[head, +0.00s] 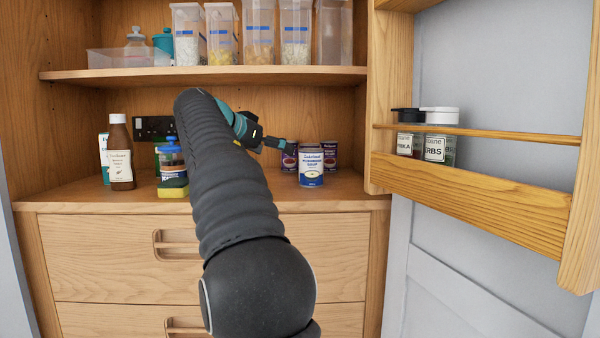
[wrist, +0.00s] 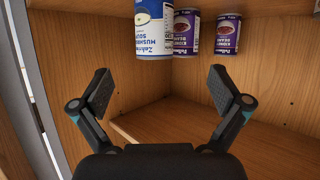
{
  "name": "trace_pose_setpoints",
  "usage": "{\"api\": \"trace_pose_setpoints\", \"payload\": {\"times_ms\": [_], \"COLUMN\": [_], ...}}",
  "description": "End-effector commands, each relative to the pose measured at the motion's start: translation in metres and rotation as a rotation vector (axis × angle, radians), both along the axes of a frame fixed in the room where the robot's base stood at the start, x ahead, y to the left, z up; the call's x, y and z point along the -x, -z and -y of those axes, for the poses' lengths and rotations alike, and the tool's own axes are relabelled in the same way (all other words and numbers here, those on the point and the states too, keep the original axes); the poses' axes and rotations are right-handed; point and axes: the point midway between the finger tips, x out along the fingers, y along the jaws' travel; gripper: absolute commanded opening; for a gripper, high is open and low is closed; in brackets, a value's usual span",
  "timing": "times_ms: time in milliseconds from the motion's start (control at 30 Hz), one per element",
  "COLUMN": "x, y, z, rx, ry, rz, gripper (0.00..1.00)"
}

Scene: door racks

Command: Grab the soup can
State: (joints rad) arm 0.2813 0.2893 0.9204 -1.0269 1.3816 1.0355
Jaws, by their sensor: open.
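The soup can is white and blue with a mushroom soup label. It stands upright on the cupboard counter in the head view (head: 311,166), in front of two dark purple cans. In the wrist view, which looks upside down, the soup can (wrist: 154,30) is at the top, cut by the frame edge. My gripper (wrist: 160,85) is open, with nothing between its fingers. The can lies beyond the fingertips, roughly in line with the gap. In the head view my gripper (head: 278,145) is up and left of the can, partly hidden by my arm.
Purple kidney bean cans (wrist: 186,33) (wrist: 228,34) stand close beside and behind the soup can. A shelf (head: 220,75) with clear containers hangs above. A brown bottle (head: 120,155) and sponge (head: 173,188) stand left. The open door rack (head: 480,195) with spice jars is right.

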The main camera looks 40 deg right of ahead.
Motion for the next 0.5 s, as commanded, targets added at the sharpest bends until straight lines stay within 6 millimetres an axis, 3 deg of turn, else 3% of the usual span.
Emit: {"api": "trace_pose_setpoints", "payload": {"times_ms": [200, 500], "x": [-0.001, -0.004], "y": [-0.002, 0.018], "z": [0.02, 0.068], "rx": [0.026, 0.025], "ry": [0.053, 0.052], "rz": [0.036, 0.034], "gripper": [0.99, 0.99]}}
